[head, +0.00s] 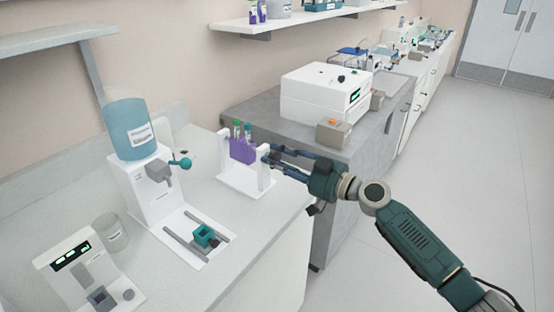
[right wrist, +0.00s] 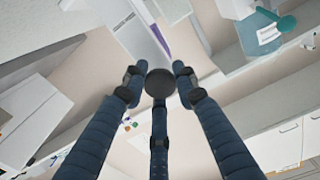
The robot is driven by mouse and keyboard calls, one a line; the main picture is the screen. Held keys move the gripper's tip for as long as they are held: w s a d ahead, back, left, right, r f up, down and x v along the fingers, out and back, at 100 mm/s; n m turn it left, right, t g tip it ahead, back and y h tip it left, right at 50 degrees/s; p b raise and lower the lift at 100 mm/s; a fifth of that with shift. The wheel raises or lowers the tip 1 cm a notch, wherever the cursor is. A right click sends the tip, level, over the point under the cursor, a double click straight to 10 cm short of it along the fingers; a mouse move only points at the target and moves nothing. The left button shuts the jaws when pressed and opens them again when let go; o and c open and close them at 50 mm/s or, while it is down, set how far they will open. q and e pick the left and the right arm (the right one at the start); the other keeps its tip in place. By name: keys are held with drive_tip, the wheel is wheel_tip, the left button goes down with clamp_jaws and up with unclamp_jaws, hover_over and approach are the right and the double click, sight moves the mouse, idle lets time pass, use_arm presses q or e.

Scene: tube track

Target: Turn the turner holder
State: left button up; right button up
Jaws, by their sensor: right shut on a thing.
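The purple turner holder (head: 243,151) hangs between the two white uprights of a turner stand (head: 246,189) on the counter. Tubes (head: 242,131) with green and orange caps stand upright in it. My right gripper (head: 270,156) reaches in from the right to the stand's right upright. In the right wrist view its fingers are closed around a dark round knob (right wrist: 159,83) on the turner's side. The purple holder edge (right wrist: 156,37) shows just beyond the knob. My left gripper is not in view.
A white dispenser (head: 138,195) with a blue bottle (head: 131,128) and a teal lever stands left of the turner. A beaker (head: 110,233) and a small display device (head: 75,268) are at front left. A white machine (head: 322,95) stands behind.

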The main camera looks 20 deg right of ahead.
drive_tip(key=shift+m+b, duration=0.45)
drive_tip(key=shift+m, duration=1.25)
drive_tip(key=shift+r+m, duration=0.1)
drive_tip(key=shift+m, duration=3.5)
drive_tip(key=shift+r+m+p, duration=0.1)
drive_tip(key=shift+m+p, duration=0.75)
drive_tip(key=shift+m, duration=0.85)
drive_tip(key=shift+m+p, duration=0.85)
drive_tip(key=shift+m, duration=0.85)
drive_tip(key=shift+m+p, duration=1.15)
drive_tip(key=shift+m, duration=0.65)
drive_tip(key=shift+w+m+p, duration=0.1)
drive_tip(key=shift+m+p, duration=1.2)
drive_tip(key=shift+m, duration=0.7)
drive_tip(key=shift+m+p, duration=1.2)
drive_tip(key=shift+m, duration=0.9)
